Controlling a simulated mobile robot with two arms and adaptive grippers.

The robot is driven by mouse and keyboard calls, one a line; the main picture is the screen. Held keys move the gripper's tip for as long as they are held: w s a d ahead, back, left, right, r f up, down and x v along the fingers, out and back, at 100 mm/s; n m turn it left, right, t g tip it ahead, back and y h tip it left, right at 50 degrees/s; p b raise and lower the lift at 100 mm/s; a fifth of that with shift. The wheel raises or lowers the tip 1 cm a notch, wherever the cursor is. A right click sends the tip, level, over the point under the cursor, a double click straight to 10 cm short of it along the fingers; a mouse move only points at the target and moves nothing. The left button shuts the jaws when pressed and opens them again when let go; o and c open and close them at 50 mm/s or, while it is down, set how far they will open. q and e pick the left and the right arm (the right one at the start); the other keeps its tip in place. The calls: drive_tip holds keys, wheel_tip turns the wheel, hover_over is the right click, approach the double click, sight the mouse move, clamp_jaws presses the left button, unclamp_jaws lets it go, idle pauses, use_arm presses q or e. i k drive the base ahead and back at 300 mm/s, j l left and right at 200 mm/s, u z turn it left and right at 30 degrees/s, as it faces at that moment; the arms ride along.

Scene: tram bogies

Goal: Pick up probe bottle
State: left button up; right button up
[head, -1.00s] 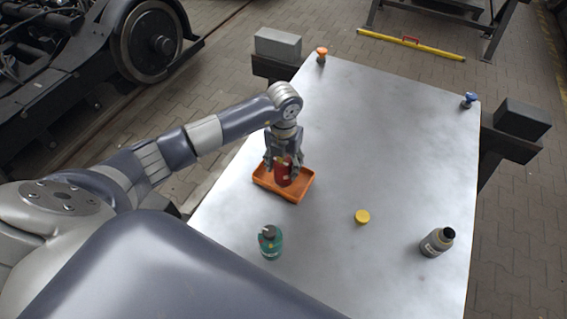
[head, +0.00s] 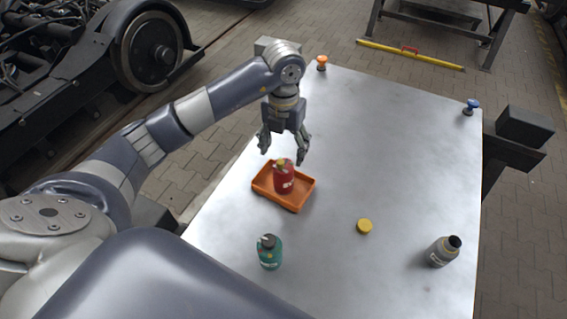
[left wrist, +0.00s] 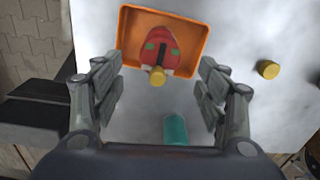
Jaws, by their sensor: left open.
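No bottle in view is readably marked as the probe bottle. A teal bottle (head: 269,254) stands on the table in front of the tray. A grey bottle (head: 441,253) with a black neck is at the right. My left gripper (head: 283,156) is open and empty, just above and behind the red bottle. In the left wrist view, the red bottle (left wrist: 161,48) shows beyond the open fingers (left wrist: 160,98), and the teal bottle (left wrist: 176,130) is partly hidden below. My right gripper is not in view.
A yellow cap (head: 364,226) lies on the metal table (head: 380,150). An orange knob (head: 322,63) and a blue knob (head: 471,106) sit at the far corners. The table's middle and far side are clear. A wheelset (head: 150,50) stands beyond at the left.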

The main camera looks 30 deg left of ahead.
sight(445, 249)
drive_tip(key=k, duration=1.5)
